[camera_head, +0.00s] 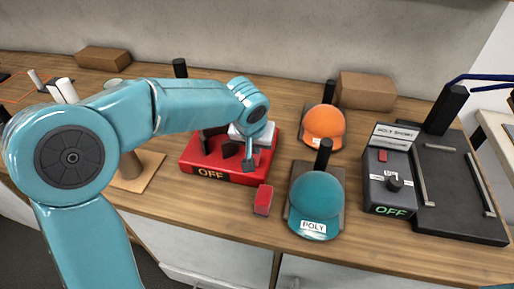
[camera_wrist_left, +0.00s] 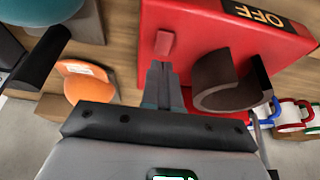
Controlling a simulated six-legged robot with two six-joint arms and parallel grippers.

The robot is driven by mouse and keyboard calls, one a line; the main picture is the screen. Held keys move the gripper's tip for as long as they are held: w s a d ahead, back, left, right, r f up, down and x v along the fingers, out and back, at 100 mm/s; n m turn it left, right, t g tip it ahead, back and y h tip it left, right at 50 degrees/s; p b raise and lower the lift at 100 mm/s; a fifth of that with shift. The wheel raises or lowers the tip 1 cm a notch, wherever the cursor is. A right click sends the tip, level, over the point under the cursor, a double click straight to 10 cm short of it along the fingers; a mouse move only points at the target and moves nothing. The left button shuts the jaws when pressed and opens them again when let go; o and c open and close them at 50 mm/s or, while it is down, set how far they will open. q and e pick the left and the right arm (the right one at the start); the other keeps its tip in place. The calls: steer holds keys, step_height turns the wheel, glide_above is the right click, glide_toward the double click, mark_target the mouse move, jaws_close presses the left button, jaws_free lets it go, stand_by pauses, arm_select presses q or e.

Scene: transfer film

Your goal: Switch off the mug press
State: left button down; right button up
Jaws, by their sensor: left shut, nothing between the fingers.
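The red mug press (camera_head: 222,172) sits on the wooden counter, with an OFF label (camera_head: 211,174) on its front. In the left wrist view its red body (camera_wrist_left: 210,22) fills the upper right, with the OFF label upside down and a dark curved clamp (camera_wrist_left: 228,85). A small red switch-like block (camera_wrist_left: 164,43) shows near the press's left edge there. My left gripper (camera_head: 251,168) is over the right end of the press, pointing down. Its fingers (camera_wrist_left: 161,72) are shut and empty, with the tips close to that block; contact cannot be told.
A separate red block (camera_head: 263,200) lies before the press. A teal cap (camera_head: 316,198) and an orange cap (camera_head: 323,122) stand to the right. Further right is a black press (camera_head: 455,190) with its OFF control box (camera_head: 390,190). Cardboard boxes (camera_head: 366,90) stand behind.

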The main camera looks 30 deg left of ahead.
arm_select(q)
steer(key=s+d+r+b, duration=0.1)
steer(key=s+r, duration=0.5)
steer(key=r, duration=0.2)
steer(key=shift+d+r, duration=0.25)
steer(key=shift+d, duration=0.05)
arm_select(e)
steer(key=shift+s+d+f, duration=0.15)
steer(key=shift+f, duration=0.1)
arm_select(q)
steer(key=shift+s, duration=0.1)
